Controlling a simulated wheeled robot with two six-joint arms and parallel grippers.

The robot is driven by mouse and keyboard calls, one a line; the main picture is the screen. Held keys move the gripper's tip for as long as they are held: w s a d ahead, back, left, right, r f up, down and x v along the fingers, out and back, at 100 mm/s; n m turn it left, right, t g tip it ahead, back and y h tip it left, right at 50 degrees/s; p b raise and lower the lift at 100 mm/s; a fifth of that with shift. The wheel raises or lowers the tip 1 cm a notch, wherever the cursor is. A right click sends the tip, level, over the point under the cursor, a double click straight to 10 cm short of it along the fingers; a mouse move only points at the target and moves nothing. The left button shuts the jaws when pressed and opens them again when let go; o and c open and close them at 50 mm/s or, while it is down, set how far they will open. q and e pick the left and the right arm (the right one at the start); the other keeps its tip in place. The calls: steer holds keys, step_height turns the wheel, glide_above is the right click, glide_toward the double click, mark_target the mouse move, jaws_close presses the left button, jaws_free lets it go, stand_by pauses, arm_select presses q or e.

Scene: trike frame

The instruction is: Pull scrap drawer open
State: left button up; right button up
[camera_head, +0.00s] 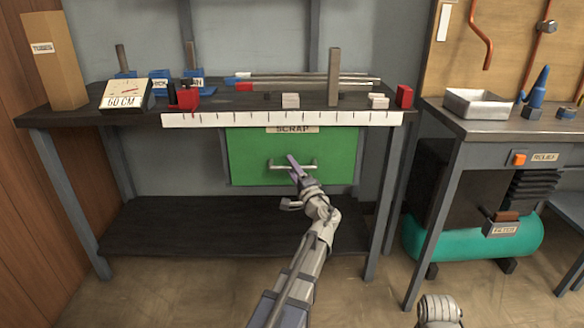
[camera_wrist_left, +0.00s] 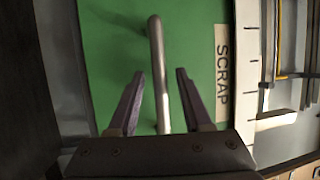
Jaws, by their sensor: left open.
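The green scrap drawer (camera_head: 250,155) hangs under the workbench, with a "SCRAP" label (camera_head: 292,129) at its top edge. It looks closed. Its metal bar handle (camera_head: 308,166) runs across the front. My left gripper (camera_head: 296,168) is in front of the handle and partly hides it. In the left wrist view the open fingers (camera_wrist_left: 158,100) stand on either side of the handle (camera_wrist_left: 157,60), with a gap showing on each side. The drawer front (camera_wrist_left: 110,60) fills the space behind. I cannot tell how deep the handle sits between the fingers.
The workbench (camera_head: 70,117) carries a 60 cm gauge (camera_head: 126,93), tubes (camera_head: 300,80) and a red clamp (camera_head: 186,97). A ruler strip (camera_head: 220,119) runs along its front edge. A lower shelf (camera_head: 170,235) lies below. A second bench (camera_head: 490,128) with a teal tank (camera_head: 470,238) stands right.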

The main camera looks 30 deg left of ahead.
arm_select(q)
steer(key=shift+a, duration=0.1)
jaws_close()
stand_by(0.4)
stand_by(1.0)
